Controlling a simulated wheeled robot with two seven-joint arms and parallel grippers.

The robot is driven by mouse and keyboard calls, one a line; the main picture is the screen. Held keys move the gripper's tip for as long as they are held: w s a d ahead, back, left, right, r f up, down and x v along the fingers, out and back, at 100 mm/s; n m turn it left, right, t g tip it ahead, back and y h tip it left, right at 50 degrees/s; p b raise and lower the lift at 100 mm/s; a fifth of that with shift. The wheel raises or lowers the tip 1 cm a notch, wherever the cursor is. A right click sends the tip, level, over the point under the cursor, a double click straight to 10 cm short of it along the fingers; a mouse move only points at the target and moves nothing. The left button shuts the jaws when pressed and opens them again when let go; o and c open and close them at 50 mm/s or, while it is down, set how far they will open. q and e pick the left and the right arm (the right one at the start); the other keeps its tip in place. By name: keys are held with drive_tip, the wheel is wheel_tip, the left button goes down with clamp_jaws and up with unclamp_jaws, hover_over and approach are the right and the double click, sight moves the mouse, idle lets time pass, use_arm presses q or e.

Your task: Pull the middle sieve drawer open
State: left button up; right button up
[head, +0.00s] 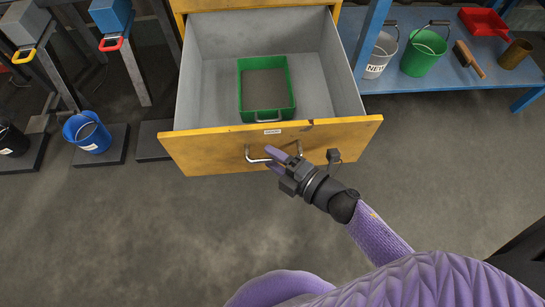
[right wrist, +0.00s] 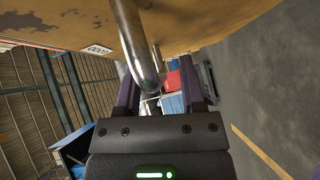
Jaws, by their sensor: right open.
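A large drawer with a worn yellow front (head: 205,151) and grey inside walls stands pulled well out of its yellow cabinet (head: 250,4). Whether it is the middle drawer cannot be told here. Its metal bar handle (head: 252,157) is on the front face. My right gripper (head: 279,160) is at the handle, coming from the lower right. In the right wrist view the handle (right wrist: 137,48) passes between the spread fingers (right wrist: 160,90), which are open around it. My left gripper is not in view.
A green-framed sieve tray (head: 243,95) lies in the drawer. A blue shelf (head: 435,76) with a green bucket (head: 424,52) is at right. The floor in front is clear.

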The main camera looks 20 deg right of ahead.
drive_tip(key=shift+w, duration=0.1)
clamp_jaws()
drive_tip(key=shift+a, duration=0.1)
idle(1.3)
